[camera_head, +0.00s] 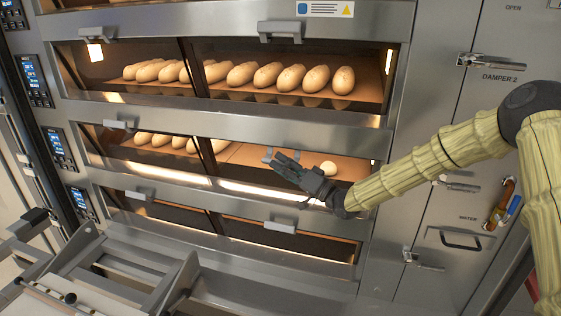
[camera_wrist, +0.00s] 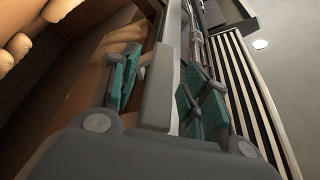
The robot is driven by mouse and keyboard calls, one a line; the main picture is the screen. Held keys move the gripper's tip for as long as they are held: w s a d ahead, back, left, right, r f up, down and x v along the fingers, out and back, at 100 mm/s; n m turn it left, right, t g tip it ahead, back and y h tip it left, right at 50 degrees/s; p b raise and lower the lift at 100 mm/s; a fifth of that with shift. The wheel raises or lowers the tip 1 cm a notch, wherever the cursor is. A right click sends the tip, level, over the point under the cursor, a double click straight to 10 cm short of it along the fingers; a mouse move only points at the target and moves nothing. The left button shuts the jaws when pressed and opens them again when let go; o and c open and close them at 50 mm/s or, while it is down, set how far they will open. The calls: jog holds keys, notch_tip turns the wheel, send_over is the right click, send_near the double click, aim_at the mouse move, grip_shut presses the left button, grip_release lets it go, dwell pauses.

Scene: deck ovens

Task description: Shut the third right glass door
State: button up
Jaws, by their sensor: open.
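My gripper (camera_head: 272,158) is in front of this opening, fingers pointing left. In the wrist view my gripper (camera_wrist: 160,90) is open, with teal-padded fingers on both sides of a long grey bar (camera_wrist: 160,85), apparently the door's edge or handle. Contact with the bar cannot be told.
Closed doors with grey handles lie above (camera_head: 279,30) and below (camera_head: 281,225). The third-row left door handle (camera_head: 118,124) is beside. A metal rack or loader (camera_head: 130,270) stands at lower left. A steel cabinet with latches (camera_head: 480,60) is at right, behind my arm.

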jog(key=shift+w+a+r, duration=0.1)
jog(key=shift+w+a, duration=0.1)
jog(key=shift+a, duration=0.1)
grip_shut()
